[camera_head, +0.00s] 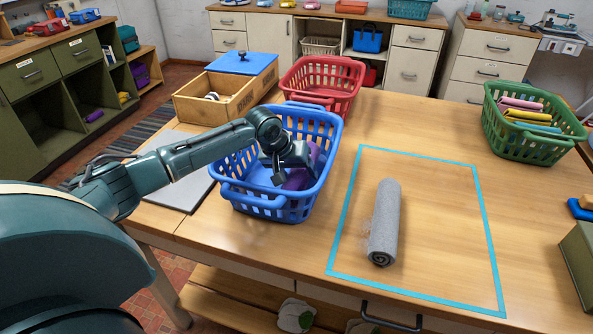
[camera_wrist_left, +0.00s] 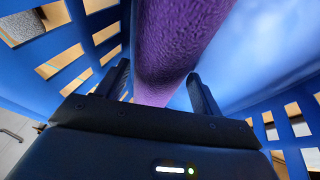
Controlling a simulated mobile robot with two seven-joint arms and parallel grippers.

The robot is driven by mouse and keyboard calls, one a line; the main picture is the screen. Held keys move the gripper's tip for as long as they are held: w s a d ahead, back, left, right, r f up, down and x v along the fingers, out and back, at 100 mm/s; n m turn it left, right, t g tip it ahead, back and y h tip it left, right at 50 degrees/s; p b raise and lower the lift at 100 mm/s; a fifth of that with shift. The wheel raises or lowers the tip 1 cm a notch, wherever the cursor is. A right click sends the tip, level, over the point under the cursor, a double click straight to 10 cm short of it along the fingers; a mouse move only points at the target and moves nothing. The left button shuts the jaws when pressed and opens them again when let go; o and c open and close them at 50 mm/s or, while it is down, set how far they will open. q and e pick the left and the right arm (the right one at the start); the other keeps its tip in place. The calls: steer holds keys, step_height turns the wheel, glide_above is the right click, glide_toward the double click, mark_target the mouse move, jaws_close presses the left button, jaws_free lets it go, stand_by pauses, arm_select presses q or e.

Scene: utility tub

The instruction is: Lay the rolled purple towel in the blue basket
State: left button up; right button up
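The rolled purple towel (camera_head: 303,172) is inside the blue basket (camera_head: 268,203), toward its right side. My left gripper (camera_head: 284,176) reaches down into the basket at the towel and hides part of it. In the left wrist view the towel (camera_wrist_left: 168,45) runs up from between the fingers (camera_wrist_left: 160,85). The fingers stand apart, one on each side of it, and look open rather than pressed into it. Whether the towel rests fully on the basket floor is hidden. My right gripper is out of view.
A grey rolled towel (camera_head: 384,222) lies inside a light-blue outline (camera_head: 486,228) on the table. A red basket (camera_head: 325,82) and a wooden box (camera_head: 205,103) stand behind the blue basket. A green basket (camera_head: 527,143) with folded cloths stands at the right.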

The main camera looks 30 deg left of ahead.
arm_select(q)
steer(key=v, duration=1.2)
steer(key=shift+r, duration=0.2)
steer(key=shift+w+d, duration=0.1)
